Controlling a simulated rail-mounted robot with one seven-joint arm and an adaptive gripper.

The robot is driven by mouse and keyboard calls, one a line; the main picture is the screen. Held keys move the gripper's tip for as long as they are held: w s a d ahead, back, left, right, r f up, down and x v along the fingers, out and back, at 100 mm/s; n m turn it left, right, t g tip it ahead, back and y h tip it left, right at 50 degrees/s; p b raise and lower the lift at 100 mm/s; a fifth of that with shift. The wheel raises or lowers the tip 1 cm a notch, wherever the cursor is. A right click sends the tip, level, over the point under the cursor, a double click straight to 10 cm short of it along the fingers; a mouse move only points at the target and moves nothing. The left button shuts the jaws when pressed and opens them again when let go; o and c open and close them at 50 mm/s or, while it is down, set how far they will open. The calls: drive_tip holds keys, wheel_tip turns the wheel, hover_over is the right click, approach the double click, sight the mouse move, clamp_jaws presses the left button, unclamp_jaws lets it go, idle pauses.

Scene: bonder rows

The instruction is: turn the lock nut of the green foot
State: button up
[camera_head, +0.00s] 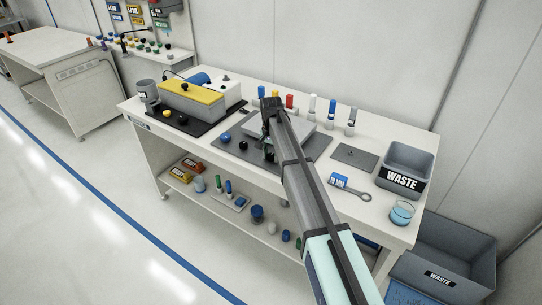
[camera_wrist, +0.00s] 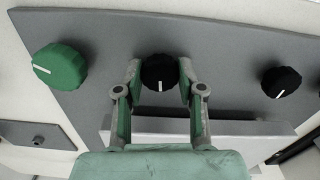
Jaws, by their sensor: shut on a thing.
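My gripper (camera_wrist: 160,80) is shut on a black ridged knob (camera_wrist: 158,74), one finger on each side of it. The knob has a white pointer line, roughly upright in the wrist view. A larger green knob (camera_wrist: 60,68), also with a white line, stands to the left on the same grey plate (camera_wrist: 220,50), apart from my fingers. In the head view my gripper (camera_head: 268,152) is at the front edge of the raised platform, partly hidden by my arm. The green knob cannot be made out there.
Another black knob (camera_wrist: 281,81) stands right in the wrist view. In the head view a blue knob (camera_head: 225,137) and a black knob (camera_head: 243,146) are left of my gripper. Several coloured bottles stand behind. A wrench (camera_head: 351,188) and waste bin (camera_head: 405,168) are to the right.

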sight(271, 156)
drive_tip(key=shift+s+m, duration=0.1)
drive_tip(key=shift+m, duration=0.4)
drive_tip(key=o, duration=1.1)
drive_tip(key=shift+o, duration=0.2)
wheel_tip(271, 156, up, 12)
drive_tip(key=shift+f, duration=0.1)
